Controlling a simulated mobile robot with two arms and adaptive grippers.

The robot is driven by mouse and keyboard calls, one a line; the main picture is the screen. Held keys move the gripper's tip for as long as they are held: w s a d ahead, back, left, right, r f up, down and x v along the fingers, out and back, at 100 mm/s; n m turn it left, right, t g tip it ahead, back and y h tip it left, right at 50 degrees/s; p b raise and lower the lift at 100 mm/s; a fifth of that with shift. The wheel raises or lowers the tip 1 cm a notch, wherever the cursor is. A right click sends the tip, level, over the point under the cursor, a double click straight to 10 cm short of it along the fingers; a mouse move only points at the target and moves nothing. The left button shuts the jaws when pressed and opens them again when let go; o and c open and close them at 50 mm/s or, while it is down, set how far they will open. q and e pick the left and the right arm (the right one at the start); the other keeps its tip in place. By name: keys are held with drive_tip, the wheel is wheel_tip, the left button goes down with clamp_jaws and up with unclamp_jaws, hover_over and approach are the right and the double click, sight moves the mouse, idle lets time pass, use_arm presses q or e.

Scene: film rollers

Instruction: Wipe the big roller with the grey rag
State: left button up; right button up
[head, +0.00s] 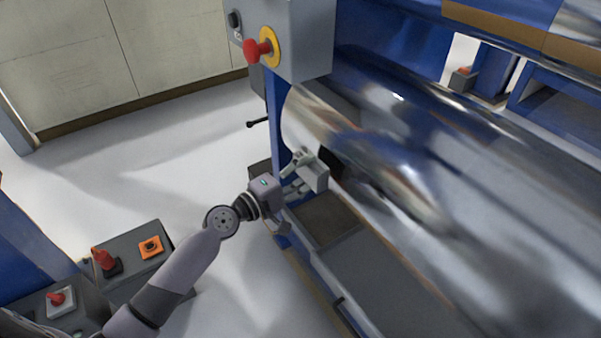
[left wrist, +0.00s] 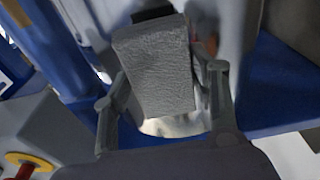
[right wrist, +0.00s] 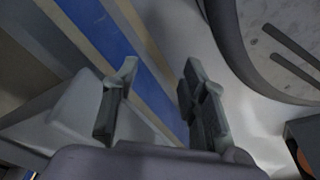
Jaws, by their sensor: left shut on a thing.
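The big roller (head: 430,150) is a long shiny metal cylinder running from the upper middle to the lower right of the head view. My left gripper (head: 303,184) is at its near left end. It is shut on the grey rag (head: 317,176), a block-like textured piece. In the left wrist view the rag (left wrist: 155,65) stands between the two fingers of the left gripper (left wrist: 165,88). I cannot tell whether the rag touches the roller. My right gripper (right wrist: 158,75) shows only in the right wrist view, with its fingers apart and nothing between them.
A grey control box with a red and yellow stop button (head: 264,48) hangs above the roller's left end. A grey tray-like ledge (head: 370,270) lies below the roller. Another control box with an orange switch (head: 150,247) stands lower left. White floor (head: 130,180) lies open on the left.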

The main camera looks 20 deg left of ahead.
use_arm(q)
drive_tip(key=shift+w+d, duration=0.2)
drive_tip(key=shift+w, duration=0.05)
idle(0.5)
drive_tip(key=shift+w+d, duration=0.15)
drive_tip(key=shift+w, duration=0.1)
use_arm(e)
drive_tip(key=shift+s+f, duration=0.2)
use_arm(q)
drive_tip(key=shift+w+d, duration=0.25)
drive_tip(key=shift+w+d, duration=0.1)
drive_tip(key=shift+w, duration=0.05)
use_arm(e)
drive_tip(key=shift+f, duration=0.15)
